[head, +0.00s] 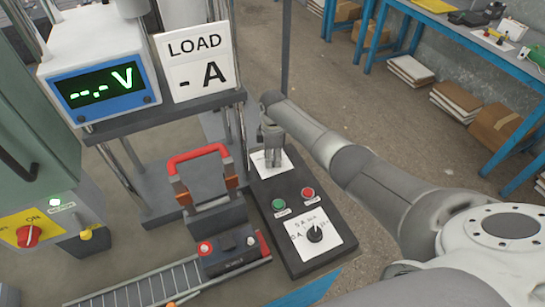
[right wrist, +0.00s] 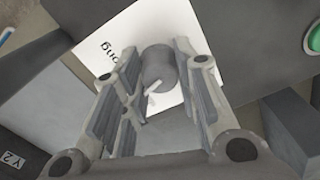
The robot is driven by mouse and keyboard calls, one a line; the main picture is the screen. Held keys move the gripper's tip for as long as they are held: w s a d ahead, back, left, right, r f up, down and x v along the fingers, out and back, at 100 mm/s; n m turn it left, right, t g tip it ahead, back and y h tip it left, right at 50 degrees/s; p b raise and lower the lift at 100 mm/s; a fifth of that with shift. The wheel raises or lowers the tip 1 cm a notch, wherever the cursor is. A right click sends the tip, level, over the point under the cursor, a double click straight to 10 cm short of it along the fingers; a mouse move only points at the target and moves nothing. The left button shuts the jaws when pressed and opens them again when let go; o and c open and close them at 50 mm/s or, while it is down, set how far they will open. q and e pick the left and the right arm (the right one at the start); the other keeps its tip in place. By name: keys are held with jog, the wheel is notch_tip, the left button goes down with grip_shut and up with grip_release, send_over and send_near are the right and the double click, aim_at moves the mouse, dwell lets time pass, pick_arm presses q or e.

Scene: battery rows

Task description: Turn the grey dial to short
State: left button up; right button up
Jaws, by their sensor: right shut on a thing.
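The grey dial (right wrist: 158,68) stands on a white label card (right wrist: 112,38) in the right wrist view. It has a pale pointer mark towards the bottom of that picture. Only part of a word, "ong", can be read on the card. My right gripper (right wrist: 160,85) is shut on the dial, with a finger on each side of it. In the head view my right gripper (head: 272,157) comes down over the same card (head: 261,166) at the far end of the dark control box (head: 271,240); the dial is hidden there. My left gripper is not in view.
The box also has a green button (head: 278,204), a red button (head: 308,193) and a black dial (head: 315,235). A red-handled clamp (head: 198,152) stands close on the left. Above are a voltmeter (head: 105,88) and a LOAD sign (head: 194,46).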

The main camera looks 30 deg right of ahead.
aim_at(273, 157)
jog(key=n, duration=0.5)
jog(key=shift+n+b, duration=0.4)
jog(key=shift+o, duration=0.2)
jog(key=shift+c, duration=0.2)
jog(key=o, duration=1.1)
jog(key=shift+c, duration=0.2)
notch_tip(273, 157, up, 12)
